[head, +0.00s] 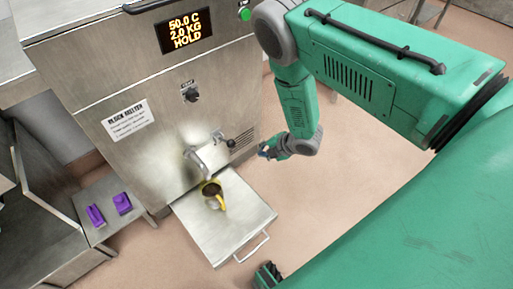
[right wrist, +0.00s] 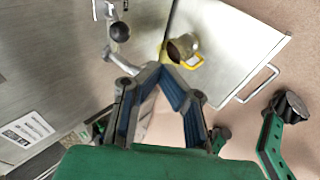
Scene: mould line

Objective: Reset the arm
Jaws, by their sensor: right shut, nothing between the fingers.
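My right arm reaches down from the upper right in the head view, and its gripper (head: 268,151) hangs in the air to the right of the machine's spout, small and partly dark. In the right wrist view the fingers of my right gripper (right wrist: 162,70) meet at the tips, with nothing between them. A jug (head: 212,192) with a yellow handle and dark brown contents stands under the spout, apart from the gripper; it also shows just beyond the fingertips in the right wrist view (right wrist: 184,46).
A steel machine (head: 165,80) reads "50.0 C 2.0 KG HOLD". Its spout (head: 208,158) is above a steel shelf (head: 235,235) with a front handle. Purple blocks (head: 121,203) lie on a side table (head: 110,222) at left. Open floor lies right of the shelf.

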